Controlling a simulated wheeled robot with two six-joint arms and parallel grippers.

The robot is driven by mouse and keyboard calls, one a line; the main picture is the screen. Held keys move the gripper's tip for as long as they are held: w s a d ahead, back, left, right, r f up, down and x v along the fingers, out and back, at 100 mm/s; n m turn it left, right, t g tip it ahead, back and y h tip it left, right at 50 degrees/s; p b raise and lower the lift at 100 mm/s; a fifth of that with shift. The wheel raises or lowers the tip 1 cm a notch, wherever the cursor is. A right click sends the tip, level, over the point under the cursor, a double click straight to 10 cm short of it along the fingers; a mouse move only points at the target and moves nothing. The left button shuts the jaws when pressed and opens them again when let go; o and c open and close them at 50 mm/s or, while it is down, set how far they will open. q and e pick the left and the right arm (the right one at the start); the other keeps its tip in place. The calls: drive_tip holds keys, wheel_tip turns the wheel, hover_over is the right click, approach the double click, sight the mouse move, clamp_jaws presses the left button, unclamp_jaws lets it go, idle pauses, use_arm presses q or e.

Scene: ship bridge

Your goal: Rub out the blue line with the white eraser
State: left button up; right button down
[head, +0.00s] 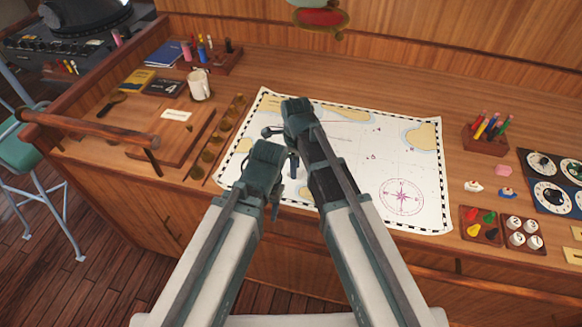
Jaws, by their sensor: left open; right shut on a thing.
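The white chart (425,165) lies flat on the wooden desk, with a purple compass rose at its lower right. I cannot make out a blue line on the part that shows; my arms cover the chart's middle left. My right gripper (268,132) is the upper one, over the chart's upper left part. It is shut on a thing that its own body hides. I cannot pick out the white eraser anywhere. My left gripper (276,207) is the lower one, open, over the chart's near left edge.
A white mug (200,86) and a wooden board (150,135) stand left of the chart. To its right are a pencil block (485,140), a pink piece (503,170), small boats (473,186) and a peg tray (481,238). The chart's right half is clear.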

drive_tip(key=shift+d, duration=0.1)
drive_tip(key=shift+d, duration=1.05)
drive_tip(key=shift+s+d, duration=0.15)
drive_tip(key=shift+d, duration=1)
drive_tip(key=shift+d, duration=0.1)
drive_tip(key=shift+d, duration=1.05)
drive_tip(key=shift+d, duration=0.15)
drive_tip(key=shift+s+d, duration=0.1)
drive_tip(key=shift+d, duration=0.95)
drive_tip(key=shift+d, duration=0.1)
